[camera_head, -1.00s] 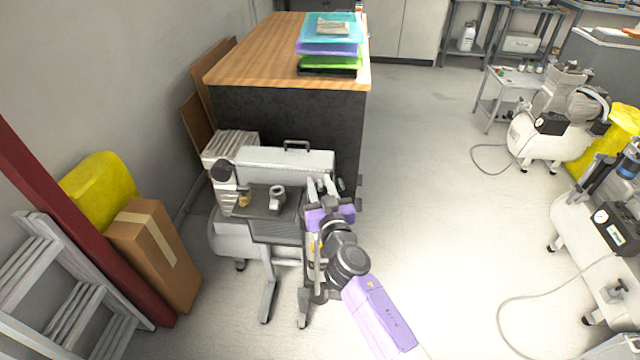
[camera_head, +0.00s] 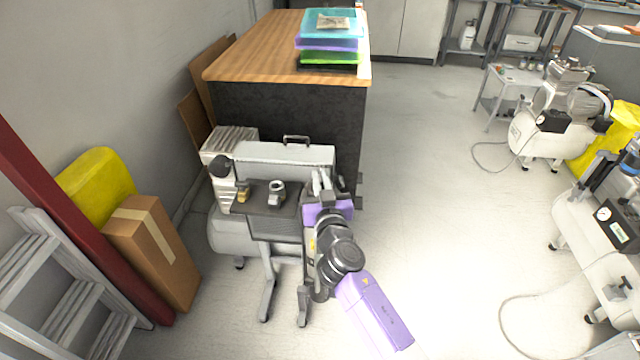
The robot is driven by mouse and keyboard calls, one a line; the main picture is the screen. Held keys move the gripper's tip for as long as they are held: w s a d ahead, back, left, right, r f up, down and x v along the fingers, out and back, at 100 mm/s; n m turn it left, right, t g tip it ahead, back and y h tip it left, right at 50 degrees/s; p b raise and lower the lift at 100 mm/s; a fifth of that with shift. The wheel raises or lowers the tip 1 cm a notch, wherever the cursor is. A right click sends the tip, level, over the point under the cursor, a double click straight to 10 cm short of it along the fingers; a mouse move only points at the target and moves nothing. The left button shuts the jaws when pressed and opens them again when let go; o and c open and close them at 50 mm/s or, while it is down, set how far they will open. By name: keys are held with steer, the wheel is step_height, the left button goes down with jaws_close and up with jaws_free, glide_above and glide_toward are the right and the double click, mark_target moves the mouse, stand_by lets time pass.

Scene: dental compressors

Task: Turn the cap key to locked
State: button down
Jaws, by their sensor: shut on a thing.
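The dental compressor (camera_head: 225,235) stands at the centre left, with a grey case (camera_head: 285,155) and a dark panel (camera_head: 265,208) on its upper part. A round light-grey fitting (camera_head: 277,188) and a small brass part (camera_head: 243,190) sit on the panel. I cannot tell whether either is the cap key. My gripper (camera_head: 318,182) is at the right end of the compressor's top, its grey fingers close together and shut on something. The thing held is too small and too covered by my fingers and purple wrist to make out, so its turn position cannot be read.
A wooden-topped bench (camera_head: 270,45) with stacked coloured trays (camera_head: 330,45) stands right behind the compressor. A cardboard box (camera_head: 152,250), red post (camera_head: 75,225) and ladder (camera_head: 70,300) are at the left. Other compressors (camera_head: 548,135) stand at the right. The floor between is open.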

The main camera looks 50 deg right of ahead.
steer(key=shift+w+a+f+m+g+h+b, duration=0.15)
steer(key=shift+m+g+h+b, duration=0.35)
steer(key=shift+b, duration=1)
steer(key=shift+s+d+f+m+g+h+b, duration=0.1)
steer(key=shift+f+m+g+h+b, duration=0.3)
steer(key=shift+b, duration=1.1)
steer(key=g+h+b, duration=0.1)
steer(key=m+g+h+b, duration=0.1)
steer(key=b, duration=0.1)
steer(key=shift+r+m, duration=0.25)
steer(key=shift+m, duration=0.05)
steer(key=shift+r+m+g+h+b, duration=0.2)
steer(key=shift+m+g+h+b, duration=0.35)
steer(key=shift+g+b, duration=0.4)
steer(key=shift+r, duration=0.1)
steer(key=c, duration=1.5)
jaws_free()
steer(key=shift+c, duration=0.2)
steer(key=v, duration=0.7)
steer(key=shift+s+a, duration=0.25)
steer(key=shift+s, duration=0.05)
